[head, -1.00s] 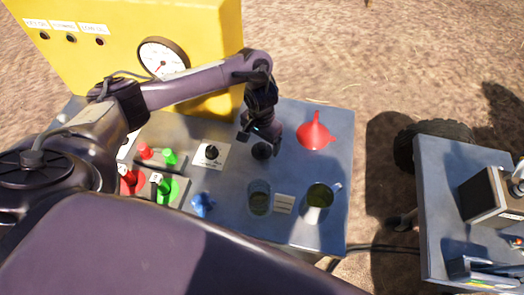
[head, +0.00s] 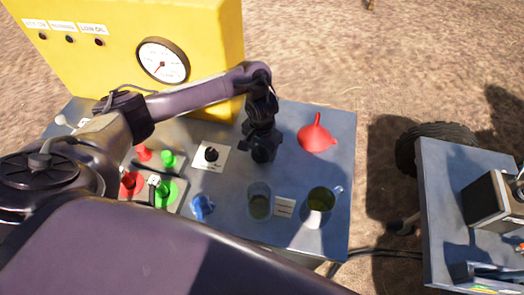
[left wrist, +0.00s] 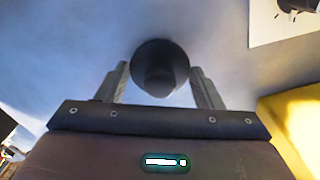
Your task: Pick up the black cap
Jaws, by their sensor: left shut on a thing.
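The black cap (left wrist: 160,68) shows in the left wrist view as a dark round knob between the two grey fingers of my left gripper (left wrist: 160,82). The gripper is shut on it. In the head view my left gripper (head: 263,153) points down at the blue-grey table top, and it hides most of the cap. I cannot tell whether the cap touches the table. My right gripper is not in view.
A red funnel (head: 316,137) lies right of the gripper. The yellow cabinet (head: 215,60) rises behind. A second table (head: 440,190) is at right.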

